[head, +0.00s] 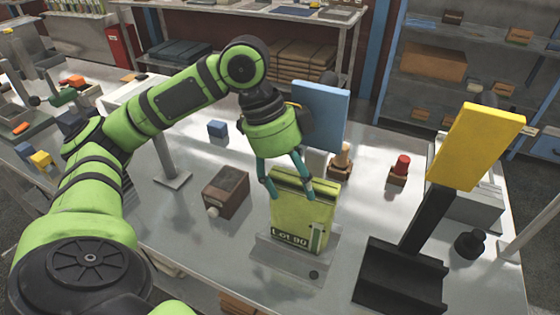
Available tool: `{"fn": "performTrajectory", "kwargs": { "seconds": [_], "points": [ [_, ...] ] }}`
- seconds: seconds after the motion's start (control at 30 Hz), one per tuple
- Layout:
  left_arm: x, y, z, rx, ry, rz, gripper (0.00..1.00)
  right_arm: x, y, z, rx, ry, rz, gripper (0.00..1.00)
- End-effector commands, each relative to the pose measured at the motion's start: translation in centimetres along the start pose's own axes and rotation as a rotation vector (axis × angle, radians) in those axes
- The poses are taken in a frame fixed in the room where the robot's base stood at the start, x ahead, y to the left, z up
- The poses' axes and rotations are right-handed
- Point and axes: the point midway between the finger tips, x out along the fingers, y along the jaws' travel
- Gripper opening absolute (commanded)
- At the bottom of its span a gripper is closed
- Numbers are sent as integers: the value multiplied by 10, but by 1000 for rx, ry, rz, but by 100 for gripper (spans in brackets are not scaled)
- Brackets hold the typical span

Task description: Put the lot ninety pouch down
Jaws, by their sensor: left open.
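The lot ninety pouch (301,218) is yellow-green with a dark "Lot 90" label near its bottom. It stands upright on a clear, low tray or stand (278,254) at the front middle of the table. My left gripper (289,190) is open, pointing down at the top of the pouch. Its two teal fingers are apart, one at the pouch's left edge and one in front of its upper right part. I cannot tell whether the fingers touch the pouch. My right gripper does not show.
A brown box with a pale knob (226,192) stands left of the pouch. A black stand with a yellow panel (476,146) rises at the right. A blue panel (320,116) stands behind my gripper. A red-topped piece (401,167) and a small blue block (217,129) stand farther back.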

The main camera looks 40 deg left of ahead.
Motion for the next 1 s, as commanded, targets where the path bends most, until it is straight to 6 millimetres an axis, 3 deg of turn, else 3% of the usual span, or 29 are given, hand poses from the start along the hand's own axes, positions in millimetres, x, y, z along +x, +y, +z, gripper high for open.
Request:
{"fn": "performTrajectory", "kwargs": {
  "seconds": [0.1, 0.4, 0.6, 0.8, 1.0],
  "points": [
    [-10, -1, 2, -3, 2, -4, 66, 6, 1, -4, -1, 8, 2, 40],
    [-29, -4, 68, -10, -2, -3, 66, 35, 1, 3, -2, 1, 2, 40],
    [-43, -6, 99, -6, -1, -2, 66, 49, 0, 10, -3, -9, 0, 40],
    [-51, -6, 112, -1, 1, -1, 66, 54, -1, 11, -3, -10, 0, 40],
    [-53, -6, 112, 0, 1, 0, 66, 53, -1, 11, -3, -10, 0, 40]
  ]
}}
